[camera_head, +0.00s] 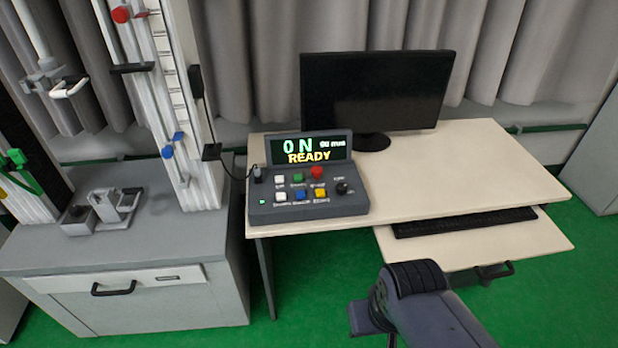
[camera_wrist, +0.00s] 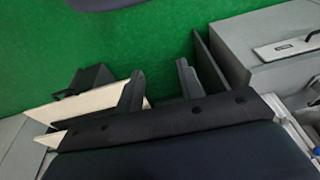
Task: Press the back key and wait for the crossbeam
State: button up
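A grey control box (camera_head: 308,210) stands on the desk. Its screen (camera_head: 310,150) reads "0 N" and "READY". The upper keys are white (camera_head: 280,179), green (camera_head: 298,177) and red (camera_head: 317,172); the lower keys are white (camera_head: 280,196), blue (camera_head: 300,194) and yellow (camera_head: 320,192). Their labels are too small to read, so I cannot tell which is the back key. I cannot surely tell which part of the tower (camera_head: 168,90) is the crossbeam. My gripper (camera_wrist: 160,85) is open and empty in the wrist view, fingers apart over green floor. My arm shows lower right in the head view, clear of the box.
A black monitor (camera_head: 376,92) stands behind the box. A keyboard (camera_head: 465,221) lies on the pulled-out tray (camera_head: 505,245) below the desktop (camera_head: 450,165). A grey cabinet (camera_head: 190,298) bears the tower at left.

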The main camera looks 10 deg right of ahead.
jog(key=shift+s, duration=0.1)
jog(key=shift+c, duration=0.5)
grip_shut()
jog(key=shift+f, duration=0.1)
dwell(1.0)
